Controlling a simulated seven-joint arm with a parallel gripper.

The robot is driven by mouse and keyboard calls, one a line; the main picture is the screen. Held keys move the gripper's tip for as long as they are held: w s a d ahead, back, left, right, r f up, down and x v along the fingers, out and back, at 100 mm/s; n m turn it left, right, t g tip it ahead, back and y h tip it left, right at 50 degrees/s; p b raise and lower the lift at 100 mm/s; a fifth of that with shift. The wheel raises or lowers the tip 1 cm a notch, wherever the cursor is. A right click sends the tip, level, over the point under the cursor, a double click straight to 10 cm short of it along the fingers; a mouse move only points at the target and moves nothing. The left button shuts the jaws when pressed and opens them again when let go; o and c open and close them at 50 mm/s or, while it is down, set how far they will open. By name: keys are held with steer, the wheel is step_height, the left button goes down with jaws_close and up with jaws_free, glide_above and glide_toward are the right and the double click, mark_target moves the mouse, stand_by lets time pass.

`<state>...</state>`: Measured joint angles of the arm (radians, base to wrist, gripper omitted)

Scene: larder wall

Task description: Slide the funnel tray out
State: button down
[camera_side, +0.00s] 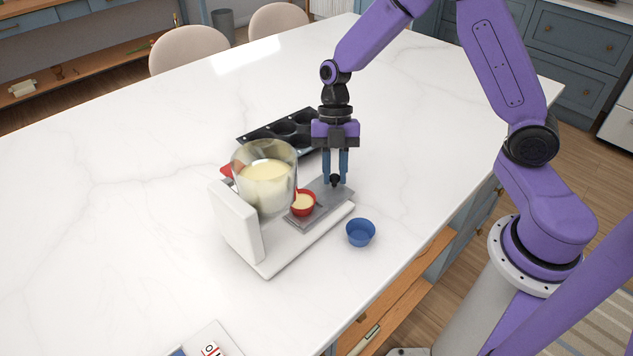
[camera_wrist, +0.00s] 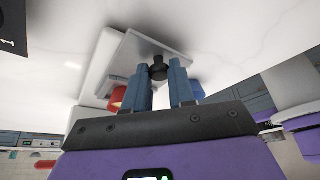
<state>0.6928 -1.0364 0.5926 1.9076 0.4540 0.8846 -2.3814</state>
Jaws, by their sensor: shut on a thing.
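The funnel tray (camera_side: 312,213) is a flat grey plate that sticks out at the right of a white dispenser (camera_side: 235,222) with a clear hopper (camera_side: 265,170) of pale batter. It also shows in the wrist view (camera_wrist: 140,50). A black knob (camera_side: 336,181) stands up near its outer end and shows in the wrist view (camera_wrist: 158,68). My gripper (camera_side: 336,178) points down and is shut on the knob, one blue finger on each side. A red cup (camera_side: 302,203) with pale batter sits on or at the tray, below the hopper; its exact support is unclear.
A blue cup (camera_side: 360,232) stands on the white counter (camera_side: 130,180), just in front of the tray's outer end. A dark muffin tin (camera_side: 283,133) lies behind the dispenser, close to my gripper. The counter right of the tray is clear up to its edge.

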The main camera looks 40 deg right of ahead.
steer(key=shift+w+d, duration=0.1)
steer(key=shift+d, duration=0.75)
steer(key=c, duration=1)
jaws_free()
steer(key=shift+r, duration=0.1)
steer(key=v, duration=1.7)
steer(key=shift+r, duration=0.2)
steer(key=shift+a, duration=0.15)
